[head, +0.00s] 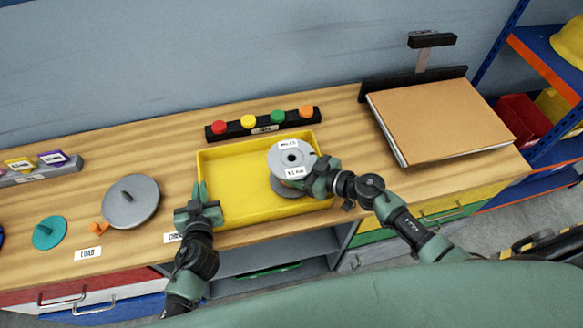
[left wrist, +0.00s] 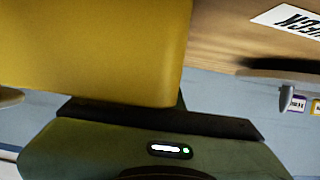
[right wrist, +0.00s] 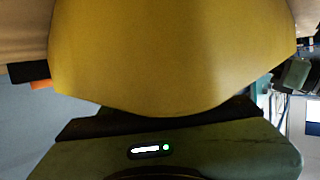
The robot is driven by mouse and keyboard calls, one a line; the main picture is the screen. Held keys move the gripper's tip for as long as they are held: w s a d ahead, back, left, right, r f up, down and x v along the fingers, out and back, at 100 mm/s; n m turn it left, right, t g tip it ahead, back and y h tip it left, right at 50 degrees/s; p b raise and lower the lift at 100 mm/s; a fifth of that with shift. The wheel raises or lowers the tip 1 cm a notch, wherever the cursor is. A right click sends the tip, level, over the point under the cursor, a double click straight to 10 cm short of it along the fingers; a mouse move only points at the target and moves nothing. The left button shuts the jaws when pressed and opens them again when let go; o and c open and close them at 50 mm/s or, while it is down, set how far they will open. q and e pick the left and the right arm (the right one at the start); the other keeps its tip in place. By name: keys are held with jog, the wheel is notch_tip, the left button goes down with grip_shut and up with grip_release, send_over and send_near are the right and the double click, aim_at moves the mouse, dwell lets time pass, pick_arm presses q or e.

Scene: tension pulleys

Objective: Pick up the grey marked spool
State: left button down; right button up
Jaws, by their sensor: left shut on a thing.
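The grey marked spool (head: 274,159), with two white labels on its upper flange, stands in the right part of the yellow tray (head: 235,158). My left gripper (head: 200,200) is shut on the tray's left wall, and the yellow wall also fills the upper left wrist view (left wrist: 90,45). My right gripper (head: 318,177) is at the tray's right side, overlapping the spool's right edge in the head view. Yellow fills much of the right wrist view (right wrist: 175,60), and the right fingertips are hidden there. I cannot tell whether the right gripper is open or shut.
A rack with coloured knobs (head: 262,128) stands behind the tray. Left on the wooden bench are a grey disc (head: 130,203), a teal disc (head: 49,233) and a small orange piece (head: 98,228). A brown-topped board (head: 436,113) stands at the right.

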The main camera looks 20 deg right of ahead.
jog(key=c, duration=1)
jog(key=shift+w+r, duration=0.1)
grip_shut()
jog(key=shift+r, duration=5)
pick_arm(q)
jog(key=c, duration=1.5)
grip_release()
